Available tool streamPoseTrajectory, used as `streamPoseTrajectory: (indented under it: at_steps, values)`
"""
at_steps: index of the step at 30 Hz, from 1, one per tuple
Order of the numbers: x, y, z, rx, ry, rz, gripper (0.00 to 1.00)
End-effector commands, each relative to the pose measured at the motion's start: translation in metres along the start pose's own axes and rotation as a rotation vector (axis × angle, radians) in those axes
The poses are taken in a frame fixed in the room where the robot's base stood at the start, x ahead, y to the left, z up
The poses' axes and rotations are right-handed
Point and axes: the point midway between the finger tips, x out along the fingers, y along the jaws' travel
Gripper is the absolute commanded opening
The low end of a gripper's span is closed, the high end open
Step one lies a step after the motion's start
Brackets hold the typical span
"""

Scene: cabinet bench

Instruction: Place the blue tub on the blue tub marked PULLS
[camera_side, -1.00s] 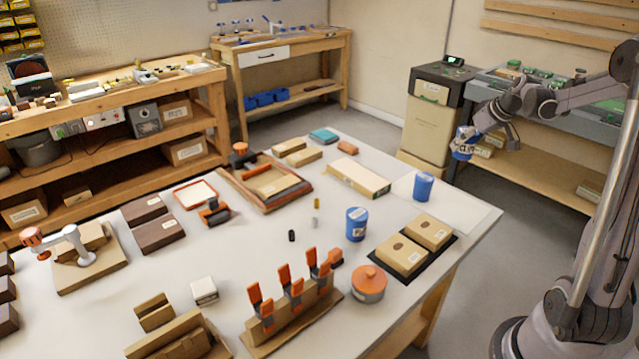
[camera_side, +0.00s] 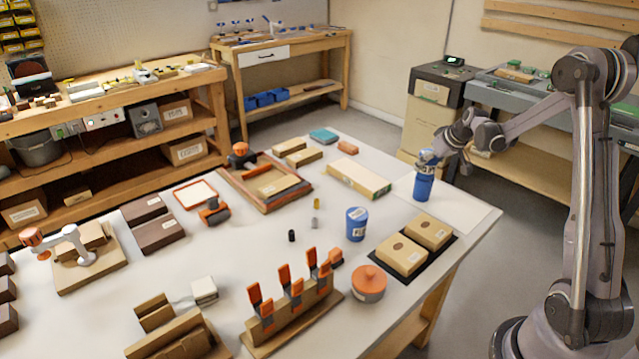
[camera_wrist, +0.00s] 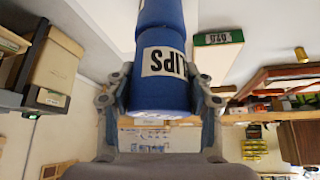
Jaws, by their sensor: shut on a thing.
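My gripper (camera_wrist: 162,102) is shut on a blue tub (camera_wrist: 158,92), whose white label shows letters ending in "IPS". In the side view the held tub (camera_side: 426,167) is upright, directly over a second blue tub (camera_side: 423,188) standing at the table's far right. The wrist view shows this lower tub (camera_wrist: 163,13) in line with the held one, with no clear gap; whether they touch firmly I cannot tell. Its label is cut off, so I cannot read it. A third blue tub (camera_side: 356,224) with a white label stands alone nearer the table's middle.
A black mat with two tan boxes (camera_side: 408,251) lies in front of the stacked tubs. A long cardboard box (camera_side: 358,179) lies to their left. An orange lidded pot (camera_side: 368,283) and upright orange clamps (camera_side: 290,285) stand nearer. The white table right of the tubs is clear.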

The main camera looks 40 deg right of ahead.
Motion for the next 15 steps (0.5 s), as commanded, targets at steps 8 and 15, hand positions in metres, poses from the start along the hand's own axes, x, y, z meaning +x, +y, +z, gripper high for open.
streamPoseTrajectory:
  at_steps: [8,15]
  values:
    - [0.0010,0.0002,0.0007,0.000,0.000,0.000,0.16]
    - [0.0024,0.0002,0.0017,0.000,0.000,0.000,0.76]
